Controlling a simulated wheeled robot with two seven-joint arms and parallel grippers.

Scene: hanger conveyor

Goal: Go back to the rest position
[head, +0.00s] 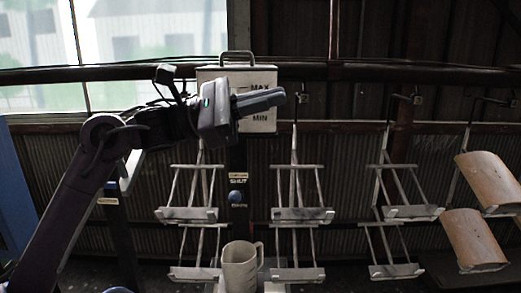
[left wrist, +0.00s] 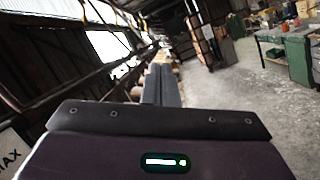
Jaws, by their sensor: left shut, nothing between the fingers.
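My left gripper (head: 262,101) is raised in the upper middle of the head view, its fingers pointing right. It is shut and empty, with the two fingers together. It shows in front of a pale box with a handle (head: 238,74) marked MAX and MIN, and hides part of it. In the left wrist view the shut fingers of my left gripper (left wrist: 161,86) point away over the open floor. My right gripper is not in view.
Hanging racks (head: 301,214) hang in a row below and right of my left gripper. Curved tan panels (head: 488,180) rest on the racks at the right. A pale mug (head: 240,267) stands at the bottom middle. The left wrist view shows free floor (left wrist: 235,85) and a green cabinet (left wrist: 299,60).

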